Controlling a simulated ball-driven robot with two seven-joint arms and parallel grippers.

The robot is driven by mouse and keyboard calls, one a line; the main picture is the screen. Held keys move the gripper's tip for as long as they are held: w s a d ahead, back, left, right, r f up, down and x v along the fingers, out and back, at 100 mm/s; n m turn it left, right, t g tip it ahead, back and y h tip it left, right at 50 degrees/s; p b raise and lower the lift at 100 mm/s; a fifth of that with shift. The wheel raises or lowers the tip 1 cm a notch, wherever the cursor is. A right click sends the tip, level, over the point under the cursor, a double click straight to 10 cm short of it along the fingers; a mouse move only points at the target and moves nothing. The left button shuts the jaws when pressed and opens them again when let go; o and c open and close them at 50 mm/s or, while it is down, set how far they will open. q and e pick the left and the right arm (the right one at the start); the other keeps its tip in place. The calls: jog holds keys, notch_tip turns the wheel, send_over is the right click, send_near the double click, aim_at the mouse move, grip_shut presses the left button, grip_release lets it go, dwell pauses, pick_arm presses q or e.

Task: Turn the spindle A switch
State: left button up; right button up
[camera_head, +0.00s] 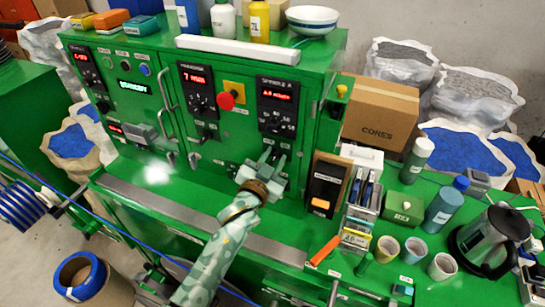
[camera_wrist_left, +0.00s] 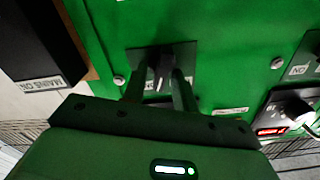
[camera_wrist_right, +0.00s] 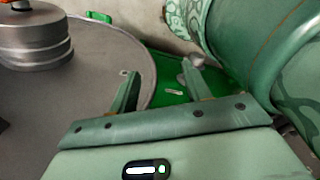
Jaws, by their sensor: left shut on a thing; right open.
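The panel labelled SPINDLE A (camera_head: 277,100), with a red display, is on the front of the green cabinet in the head view. My left gripper (camera_head: 270,160) is below this panel, against the cabinet front. In the left wrist view, my left gripper (camera_wrist_left: 158,78) is shut on a dark switch knob (camera_wrist_left: 158,62), one finger on each side. The knob sits on a square black plate (camera_wrist_left: 185,52); the fingers partly hide both. My right gripper (camera_wrist_right: 158,85) is open with nothing between its fingers in the right wrist view.
A red emergency button (camera_head: 226,101) stands out left of the panel. A black box with an orange button (camera_head: 326,185) stands right of the left gripper. Cups, a kettle (camera_head: 487,240) and bottles crowd the right bench. The left bench top is mostly clear.

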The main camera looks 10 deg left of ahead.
pick_arm(q)
jog(key=shift+d+m, duration=0.1)
jog(key=shift+m, duration=0.7)
jog(key=shift+f, duration=0.1)
jog(key=o, duration=0.6)
jog(key=shift+s, duration=0.15)
jog(key=s+a, duration=0.1)
jog(key=s, duration=0.4)
jog(key=s+a+b, duration=0.1)
jog(key=s, duration=0.4)
jog(key=s+a, duration=0.1)
jog(key=s, duration=0.5)
